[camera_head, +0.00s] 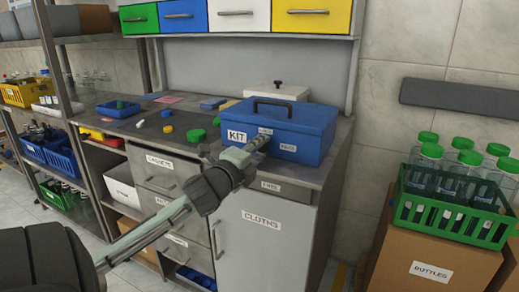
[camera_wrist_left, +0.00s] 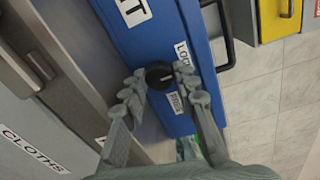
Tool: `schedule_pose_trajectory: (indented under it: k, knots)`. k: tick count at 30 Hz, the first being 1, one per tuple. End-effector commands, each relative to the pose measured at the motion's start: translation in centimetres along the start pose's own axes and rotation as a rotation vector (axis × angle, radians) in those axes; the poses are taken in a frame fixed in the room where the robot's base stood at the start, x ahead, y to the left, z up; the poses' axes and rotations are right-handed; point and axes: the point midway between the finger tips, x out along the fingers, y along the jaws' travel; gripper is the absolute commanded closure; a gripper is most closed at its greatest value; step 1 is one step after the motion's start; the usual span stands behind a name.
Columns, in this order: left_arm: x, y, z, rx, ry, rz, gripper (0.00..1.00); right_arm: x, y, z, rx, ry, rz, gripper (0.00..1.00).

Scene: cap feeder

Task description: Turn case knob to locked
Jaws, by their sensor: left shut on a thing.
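The blue case (camera_head: 312,130) stands on the grey counter, lid shut, with a black handle on top and a white KIT label on its front. In the left wrist view the case (camera_wrist_left: 150,45) fills the middle, and its round black knob (camera_wrist_left: 160,75) sits between two white labels, one partly readable as starting with LOC. My left gripper (camera_head: 256,146) reaches the case front from the lower left. In the left wrist view its fingers (camera_wrist_left: 161,92) are shut on the knob from both sides. I cannot tell exactly where the knob points. My right gripper is out of view.
A white box (camera_head: 277,91) stands behind the case. Green caps (camera_head: 196,135) and other small coloured pieces lie on the counter to the left. A green crate of bottles (camera_head: 451,212) stands on a cardboard box at right. Coloured drawers (camera_head: 240,17) hang above.

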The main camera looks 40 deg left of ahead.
Motion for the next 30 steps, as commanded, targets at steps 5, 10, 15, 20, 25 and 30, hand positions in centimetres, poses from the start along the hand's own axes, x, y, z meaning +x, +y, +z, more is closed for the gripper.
schedule_pose_trajectory:
  k: [5, 10, 15, 20, 25, 30]
  knots:
    - [-0.03, 0.13, -0.14, -0.041, 0.005, 0.002, 1.0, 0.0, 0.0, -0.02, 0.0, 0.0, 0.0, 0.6]
    - [-0.03, 0.14, -0.15, -0.052, 0.006, 0.002, 1.0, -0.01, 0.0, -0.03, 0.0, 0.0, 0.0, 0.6]
    - [-0.04, 0.15, -0.16, -0.052, 0.006, 0.002, 1.0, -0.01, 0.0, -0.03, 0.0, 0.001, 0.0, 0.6]
    - [-0.04, 0.15, -0.16, -0.052, 0.006, 0.003, 0.69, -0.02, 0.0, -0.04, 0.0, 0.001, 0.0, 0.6]
    - [-0.02, 0.12, -0.1, -0.05, 0.004, 0.002, 0.51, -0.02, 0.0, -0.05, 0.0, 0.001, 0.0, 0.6]
    - [-0.01, 0.21, -0.06, -0.05, 0.003, 0.004, 0.51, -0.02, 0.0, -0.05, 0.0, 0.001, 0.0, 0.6]
